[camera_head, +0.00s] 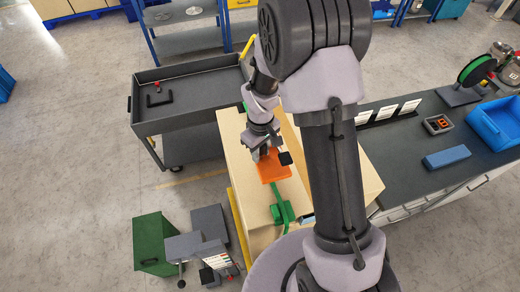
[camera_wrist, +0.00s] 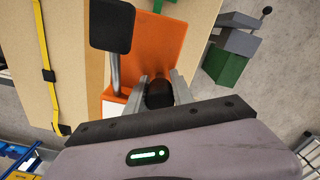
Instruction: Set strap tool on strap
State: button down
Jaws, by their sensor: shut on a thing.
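My gripper (camera_head: 262,153) is over the top of a tan box (camera_head: 240,160). In the wrist view its two fingers (camera_wrist: 158,80) are shut on a dark part of an orange tool (camera_wrist: 157,45), which I take to be the strap tool. The tool's flat orange plate (camera_head: 273,168) also shows in the head view. A metal rod with a black square end (camera_wrist: 110,25) stands beside the fingers. A green strap with a bulky green piece (camera_head: 281,211) lies on the box just in front of the plate. I cannot tell whether the tool touches strap or box.
A dark cart (camera_head: 190,85) stands at the back left. A green bin (camera_head: 152,243) and grey blocks stand on the floor at the front left. A workbench (camera_head: 410,150) with a blue bin (camera_head: 495,125) is at right.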

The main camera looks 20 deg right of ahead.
jog(key=shift+s+f+b, duration=0.2)
jog(key=shift+f+b, duration=0.3)
jog(key=shift+f, duration=0.25)
notch_tip(320, 180, down, 8)
jog(key=b, duration=0.5)
jog(key=shift+w+r, duration=0.15)
jog(key=shift+b, duration=0.35)
jog(key=c, duration=0.7)
grip_release()
jog(key=shift+r+p, duration=2.4)
jog(key=shift+r, duration=1.25)
jog(key=shift+f, duration=0.1)
